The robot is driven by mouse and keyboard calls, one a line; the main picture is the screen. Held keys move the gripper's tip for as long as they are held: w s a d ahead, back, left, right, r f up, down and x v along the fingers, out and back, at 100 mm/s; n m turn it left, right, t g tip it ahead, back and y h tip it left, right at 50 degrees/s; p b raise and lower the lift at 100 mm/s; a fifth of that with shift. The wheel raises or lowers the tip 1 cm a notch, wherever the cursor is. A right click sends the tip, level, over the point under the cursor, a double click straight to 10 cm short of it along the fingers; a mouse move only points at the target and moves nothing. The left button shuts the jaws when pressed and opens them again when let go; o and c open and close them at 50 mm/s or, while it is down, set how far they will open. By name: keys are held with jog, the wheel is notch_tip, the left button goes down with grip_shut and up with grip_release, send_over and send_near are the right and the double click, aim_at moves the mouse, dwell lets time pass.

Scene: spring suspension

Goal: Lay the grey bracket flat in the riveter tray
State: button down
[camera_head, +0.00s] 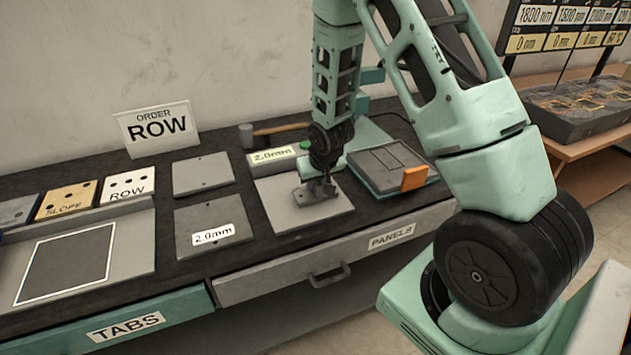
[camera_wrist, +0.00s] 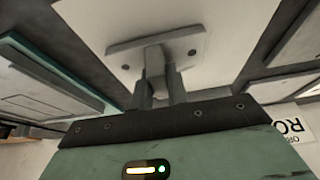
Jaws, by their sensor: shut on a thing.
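My gripper (camera_head: 321,176) points straight down and is shut on the grey bracket (camera_head: 308,194). In the wrist view my gripper (camera_wrist: 160,72) has the bracket's upright part between its fingers, and the bracket's flat plate (camera_wrist: 120,47), with a hole at each end, lies level beyond them. The bracket is over the light grey panel (camera_head: 284,217); I cannot tell whether it touches it. A teal-edged unit with a dark outlined top (camera_head: 372,163), likely the riveter tray, is right of my gripper.
An orange block (camera_head: 414,178) stands at the unit's front right. A hammer (camera_head: 275,129) and a 2.0mm label (camera_head: 273,155) lie behind the panel. Dark plates (camera_head: 203,174) and hole-punched cards (camera_head: 127,187) lie left. A PANELS drawer (camera_head: 330,260) is below.

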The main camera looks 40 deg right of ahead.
jog(key=shift+f, duration=0.15)
jog(key=shift+f, duration=0.15)
jog(key=c, duration=1.4)
grip_release()
jog(key=shift+o, duration=0.2)
